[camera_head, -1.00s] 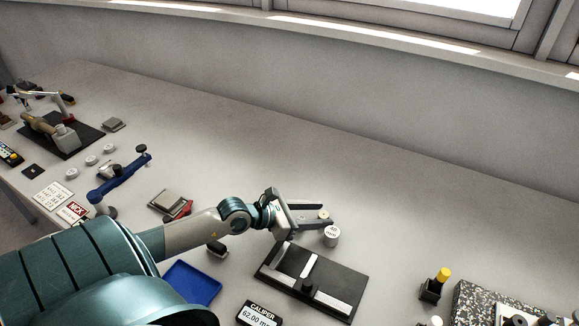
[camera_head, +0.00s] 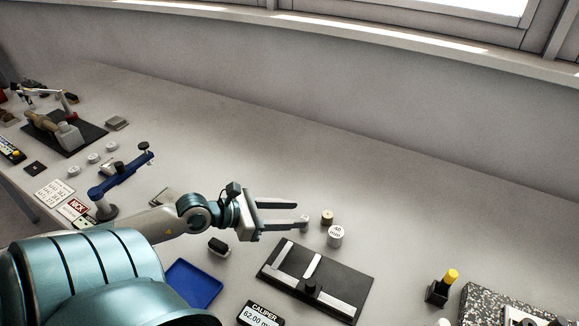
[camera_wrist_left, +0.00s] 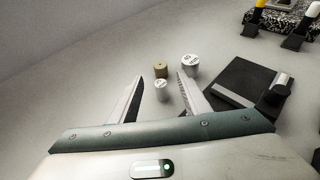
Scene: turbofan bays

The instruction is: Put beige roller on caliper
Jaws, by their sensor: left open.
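The beige roller (camera_head: 327,217) stands upright on the bench, behind the large white roller (camera_head: 335,236) marked in mm. A small white roller (camera_head: 304,222) stands to its left, near a fingertip. My left gripper (camera_head: 298,213) is open and empty, left of the beige roller. In the left wrist view the beige roller (camera_wrist_left: 160,70) is ahead, just beyond the open fingers (camera_wrist_left: 160,80), with the small white roller (camera_wrist_left: 161,91) nearer, between them. The caliper (camera_head: 333,279), a black plate with pale bars and a dark knob, lies in front of the rollers, with nothing seen in its gap.
A caliper readout (camera_head: 260,315) showing 62.00 mm is at the front. A blue tray (camera_head: 193,285) and a small black block (camera_head: 219,247) lie near my left arm. A yellow-topped black stand (camera_head: 441,287) and a speckled slab are at right. The bench behind the rollers is clear.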

